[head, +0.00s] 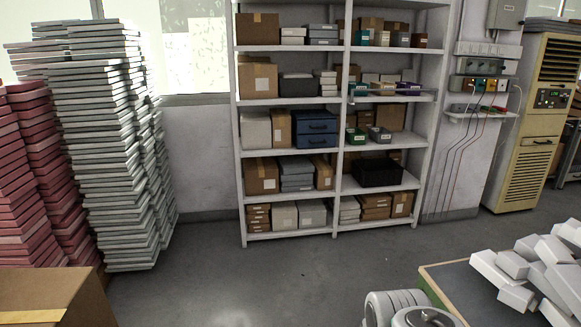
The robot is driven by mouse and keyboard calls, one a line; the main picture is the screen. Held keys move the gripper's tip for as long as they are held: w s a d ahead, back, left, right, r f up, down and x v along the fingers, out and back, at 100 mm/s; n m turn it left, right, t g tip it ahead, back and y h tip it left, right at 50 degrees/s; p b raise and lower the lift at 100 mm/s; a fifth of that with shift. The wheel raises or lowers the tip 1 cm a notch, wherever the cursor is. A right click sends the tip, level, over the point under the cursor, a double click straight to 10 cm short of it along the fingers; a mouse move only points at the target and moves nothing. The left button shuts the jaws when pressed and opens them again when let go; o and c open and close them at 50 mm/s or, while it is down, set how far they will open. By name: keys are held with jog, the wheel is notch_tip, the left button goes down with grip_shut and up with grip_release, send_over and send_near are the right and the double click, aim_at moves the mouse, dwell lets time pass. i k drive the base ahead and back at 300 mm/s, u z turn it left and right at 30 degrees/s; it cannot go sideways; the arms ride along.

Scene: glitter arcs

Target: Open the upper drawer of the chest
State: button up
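The chest (316,134) is a small dark blue unit with two drawers. It stands on a middle shelf in the left bay of the white rack, close to the centre upright. The upper drawer (317,126) has a dark handle and looks shut. The lower drawer below it also looks shut. The chest is small in the head view, so fine detail is hard to tell. Rounded pale grey links of my arm show at the bottom edge. My gripper is not in view.
The white rack (338,101) holds many boxes, one cardboard box right beside the chest. Tall stacks (105,150) stand at left, a cardboard box (50,297) at lower left. A table (470,295) with white blocks (540,265) is at lower right. The floor (290,275) before the rack is clear.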

aim_at(321, 125)
jog(key=i, duration=4.5)
jog(key=u, duration=0.8)
